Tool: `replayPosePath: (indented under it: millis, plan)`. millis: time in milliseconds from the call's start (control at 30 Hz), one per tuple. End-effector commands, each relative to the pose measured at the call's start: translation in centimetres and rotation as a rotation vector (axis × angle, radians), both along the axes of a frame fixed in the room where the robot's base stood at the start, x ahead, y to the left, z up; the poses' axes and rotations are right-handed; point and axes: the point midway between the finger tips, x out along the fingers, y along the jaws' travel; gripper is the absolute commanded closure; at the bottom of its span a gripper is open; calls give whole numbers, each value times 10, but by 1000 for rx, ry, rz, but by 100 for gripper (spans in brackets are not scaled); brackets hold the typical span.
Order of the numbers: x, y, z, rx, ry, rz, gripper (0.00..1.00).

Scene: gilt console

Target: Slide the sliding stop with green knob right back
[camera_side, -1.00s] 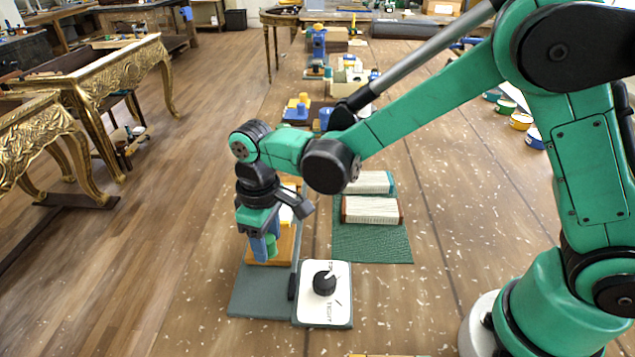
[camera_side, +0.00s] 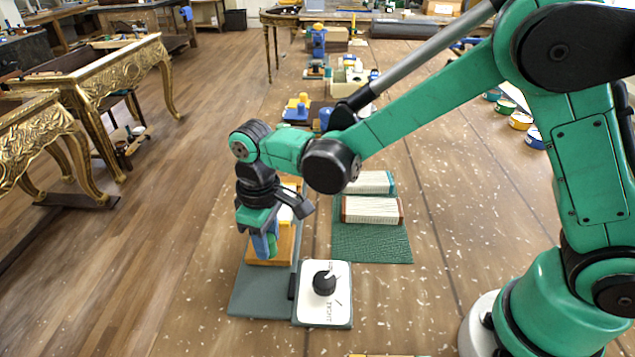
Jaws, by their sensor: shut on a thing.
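The green knob (camera_side: 272,243) of the sliding stop shows between the blue fingers of my gripper (camera_side: 266,245). My gripper points down and is shut on the knob. The stop stands at the far end of a grey-green base plate (camera_side: 258,293), by an orange-yellow block (camera_side: 287,240). My fingers and wrist hide much of the stop and part of the block.
A white panel with a black dial (camera_side: 324,283) sits at the plate's right. A green mat (camera_side: 372,243) with white ribbed blocks (camera_side: 370,209) lies behind it to the right. Blue and yellow items stand farther back.

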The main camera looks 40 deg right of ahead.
Motion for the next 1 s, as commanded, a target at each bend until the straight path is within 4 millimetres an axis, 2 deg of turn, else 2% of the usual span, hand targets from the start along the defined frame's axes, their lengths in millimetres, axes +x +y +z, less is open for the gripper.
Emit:
replayPosePath:
  millis: [567,833,1000]
  plan:
    - [0,0,1,0,0,0,100]
    - [-22,23,1,0,0,4,100]
    - [-25,26,1,3,2,2,100]
